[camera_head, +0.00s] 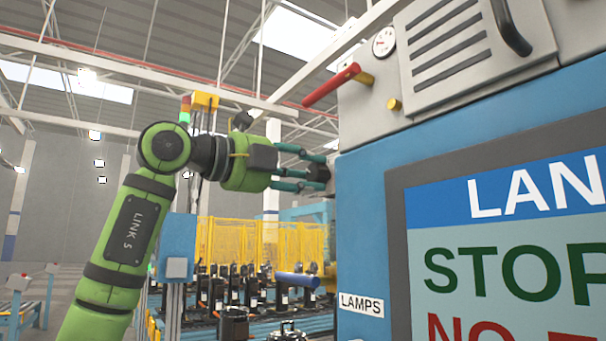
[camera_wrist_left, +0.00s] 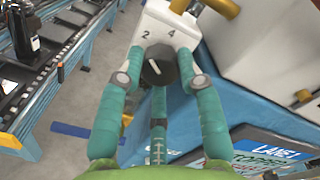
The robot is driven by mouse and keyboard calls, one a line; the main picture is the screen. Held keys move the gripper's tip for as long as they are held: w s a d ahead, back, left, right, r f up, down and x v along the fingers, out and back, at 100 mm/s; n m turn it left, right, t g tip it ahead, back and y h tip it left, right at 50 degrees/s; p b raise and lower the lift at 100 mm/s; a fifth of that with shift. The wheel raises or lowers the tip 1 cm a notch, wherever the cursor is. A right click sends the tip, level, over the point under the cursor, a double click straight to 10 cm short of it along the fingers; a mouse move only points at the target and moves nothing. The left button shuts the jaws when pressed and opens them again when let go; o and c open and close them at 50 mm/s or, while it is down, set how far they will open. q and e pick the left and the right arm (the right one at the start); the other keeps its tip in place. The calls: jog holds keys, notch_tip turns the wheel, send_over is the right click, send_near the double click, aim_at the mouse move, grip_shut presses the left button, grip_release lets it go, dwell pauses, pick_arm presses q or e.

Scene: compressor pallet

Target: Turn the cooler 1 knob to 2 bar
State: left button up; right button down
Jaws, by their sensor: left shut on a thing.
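The dark cooler knob (camera_wrist_left: 160,66) sits on a pale panel side (camera_wrist_left: 168,22) marked "2" and "4" in the left wrist view. A short white pointer line shows on the left part of its face; I cannot read its exact setting. My left gripper (camera_head: 328,172) has its teal fingers closed around the knob, at the left side of the blue cabinet (camera_head: 362,245). The same fingers (camera_wrist_left: 161,82) flank the knob in the wrist view, with a third below it. In the head view the fingers partly hide the knob (camera_head: 318,172).
A red lever (camera_head: 330,86) sticks out left above my gripper, near a round gauge (camera_head: 384,41) and a yellow button (camera_head: 394,104). A large screen (camera_head: 510,250) fills the right. A conveyor (camera_wrist_left: 50,70) and yellow fencing (camera_head: 250,240) stand beyond. Open air lies left of the cabinet.

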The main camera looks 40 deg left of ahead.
pick_arm(q)
jog(key=shift+w+d+f+n, duration=0.1)
jog(key=shift+d+f+n, duration=0.1)
jog(key=shift+n, duration=0.3)
jog(key=o, duration=1.1)
jog(key=shift+o, duration=0.2)
jog(key=shift+w+d, duration=0.2)
jog(key=shift+w, duration=0.1)
jog(key=v, duration=1.2)
